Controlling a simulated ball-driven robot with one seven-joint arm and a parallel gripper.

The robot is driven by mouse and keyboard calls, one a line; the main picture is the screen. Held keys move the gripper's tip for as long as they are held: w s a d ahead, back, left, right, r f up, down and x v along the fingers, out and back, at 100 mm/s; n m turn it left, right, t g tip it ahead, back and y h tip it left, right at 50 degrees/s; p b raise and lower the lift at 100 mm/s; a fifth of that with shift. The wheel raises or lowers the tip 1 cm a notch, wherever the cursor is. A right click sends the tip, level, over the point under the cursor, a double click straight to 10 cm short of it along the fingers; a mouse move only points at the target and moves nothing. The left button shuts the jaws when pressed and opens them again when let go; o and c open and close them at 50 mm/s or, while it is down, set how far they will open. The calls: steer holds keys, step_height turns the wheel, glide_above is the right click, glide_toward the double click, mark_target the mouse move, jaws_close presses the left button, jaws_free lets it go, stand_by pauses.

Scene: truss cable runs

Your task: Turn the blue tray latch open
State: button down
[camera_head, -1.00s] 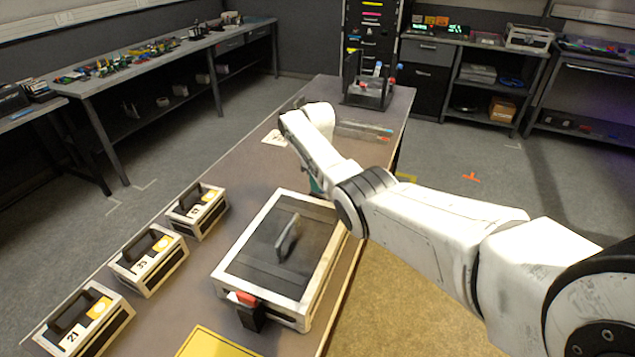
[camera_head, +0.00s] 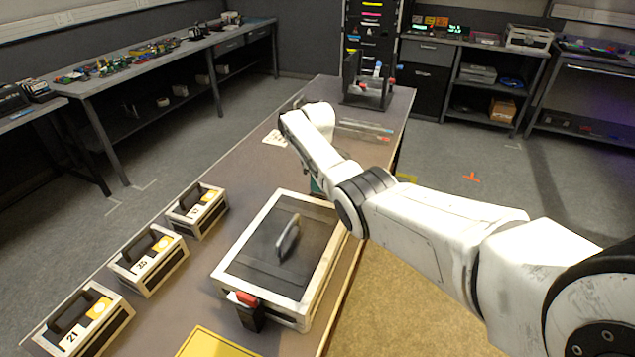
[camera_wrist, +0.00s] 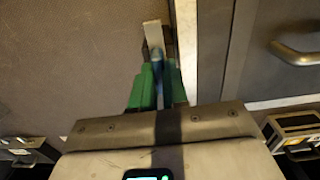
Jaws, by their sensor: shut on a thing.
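The tray (camera_head: 228,282) is a pale-framed box with a dark top and a raised handle (camera_head: 288,238). It lies on the bench, and its edge (camera_wrist: 187,45) is just right of my gripper in the wrist view. My gripper (camera_wrist: 160,82) has green fingers shut on the blue latch (camera_wrist: 159,68), of which only a narrow part shows between them. A pale metal piece (camera_wrist: 153,34) sticks out beyond the fingertips. In the head view my arm hides the blue latch and most of my gripper. A red latch (camera_head: 247,298) is on the tray's near side.
Several numbered cases (camera_head: 148,262) with dark handles stand in a row left of the tray. A dark rack (camera_head: 368,85) stands at the far end.

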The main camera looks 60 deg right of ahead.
steer(key=c, duration=1.1)
jaws_free()
steer(key=shift+c, duration=0.2)
steer(key=shift+r, duration=0.1)
step_height(320, 180, up, 11)
